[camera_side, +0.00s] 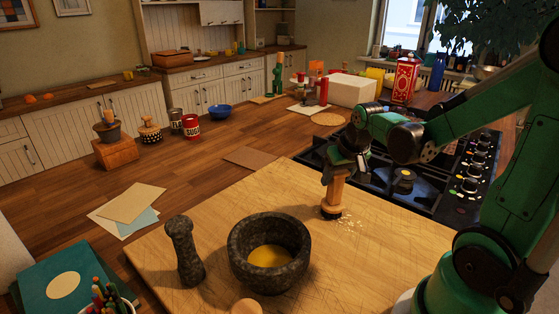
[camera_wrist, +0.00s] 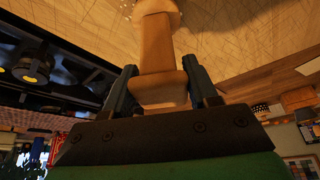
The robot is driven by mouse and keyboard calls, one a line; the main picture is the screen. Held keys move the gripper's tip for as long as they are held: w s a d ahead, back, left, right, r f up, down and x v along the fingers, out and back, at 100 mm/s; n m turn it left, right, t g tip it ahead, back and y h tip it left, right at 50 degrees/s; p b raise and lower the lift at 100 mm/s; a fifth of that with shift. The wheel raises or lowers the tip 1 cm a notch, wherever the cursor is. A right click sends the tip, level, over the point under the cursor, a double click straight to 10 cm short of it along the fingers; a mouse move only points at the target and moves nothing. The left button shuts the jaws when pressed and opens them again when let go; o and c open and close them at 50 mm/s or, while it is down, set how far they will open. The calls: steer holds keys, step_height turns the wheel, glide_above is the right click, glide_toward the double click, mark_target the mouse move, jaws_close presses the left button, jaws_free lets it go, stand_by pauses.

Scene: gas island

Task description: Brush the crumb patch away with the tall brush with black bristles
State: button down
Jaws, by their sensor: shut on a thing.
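My gripper (camera_side: 340,172) points down over the wooden board and is shut on the pale wooden handle of the tall brush (camera_side: 334,193). The brush stands about upright, with its dark bristle end low at the board. The crumb patch (camera_side: 349,224) is a scatter of pale specks on the board, just right of and in front of the brush's foot. In the wrist view the brush handle (camera_wrist: 157,50) sits between my two fingers (camera_wrist: 160,82). The bristles are out of sight there, and I cannot tell if they press on the board.
A stone mortar (camera_side: 236,262) with yellow contents and a stone pestle (camera_side: 184,252) stand on the board (camera_side: 290,195), left of the brush. An egg-like object (camera_side: 246,306) is at the front. A black gas hob (camera_side: 385,185) lies behind and right. The board's back left is clear.

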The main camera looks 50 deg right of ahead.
steer(key=shift+s, duration=2.9)
steer(key=shift+w, duration=1.95)
steer(key=shift+f, duration=0.1)
steer(key=shift+w, duration=2.9)
steer(key=s, duration=1.1)
steer(key=shift+s, duration=0.35)
